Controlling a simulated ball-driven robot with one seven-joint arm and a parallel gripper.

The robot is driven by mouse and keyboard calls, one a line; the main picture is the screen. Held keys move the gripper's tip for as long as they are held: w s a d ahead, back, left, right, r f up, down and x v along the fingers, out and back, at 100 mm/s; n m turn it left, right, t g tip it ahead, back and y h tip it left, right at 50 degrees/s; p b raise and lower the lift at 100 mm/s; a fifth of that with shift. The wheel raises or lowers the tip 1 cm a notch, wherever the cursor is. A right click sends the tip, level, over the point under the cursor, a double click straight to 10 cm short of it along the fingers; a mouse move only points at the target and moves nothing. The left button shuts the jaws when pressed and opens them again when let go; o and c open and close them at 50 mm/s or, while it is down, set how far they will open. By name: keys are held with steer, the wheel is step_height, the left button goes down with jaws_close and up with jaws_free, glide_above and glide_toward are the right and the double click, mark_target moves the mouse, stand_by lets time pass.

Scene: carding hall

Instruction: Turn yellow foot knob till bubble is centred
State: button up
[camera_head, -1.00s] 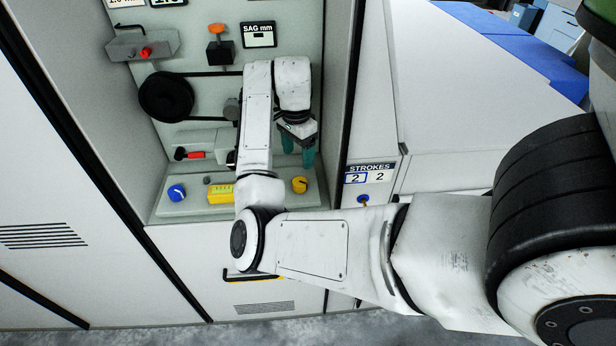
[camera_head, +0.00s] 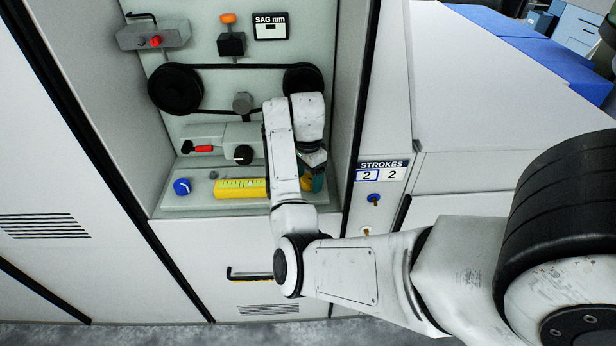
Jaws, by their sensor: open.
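The yellow foot knob (camera_head: 306,184) sits at the right end of the grey base plate, mostly hidden behind my gripper. My gripper (camera_head: 314,181) points down at the knob with its teal fingers apart; I cannot tell whether they touch it. The yellow spirit level (camera_head: 228,189) lies on the plate to the left, its right end behind my arm. Its green vial shows, but the bubble's exact place is too small to tell. A blue knob (camera_head: 182,187) stands at the plate's left end.
Above the plate are black pulleys with a belt (camera_head: 176,90), a red-handled part (camera_head: 203,149) and a black knob (camera_head: 243,155). The recess's right wall (camera_head: 350,110) stands close beside my gripper. A STROKES counter (camera_head: 381,174) is farther right.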

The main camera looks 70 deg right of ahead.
steer(key=shift+c, duration=0.2)
steer(key=c, duration=1)
steer(key=shift+m, duration=0.3)
steer(key=m+p, duration=0.1)
steer(key=m, duration=0.3)
steer(key=shift+m, duration=0.3)
steer(key=m, duration=0.4)
steer(key=shift+m, duration=0.3)
steer(key=m+b, duration=0.1)
steer(key=m, duration=0.4)
steer(key=shift+d+f, duration=0.1)
steer(key=shift+m+b, duration=1.05)
steer(key=shift+m, duration=1.45)
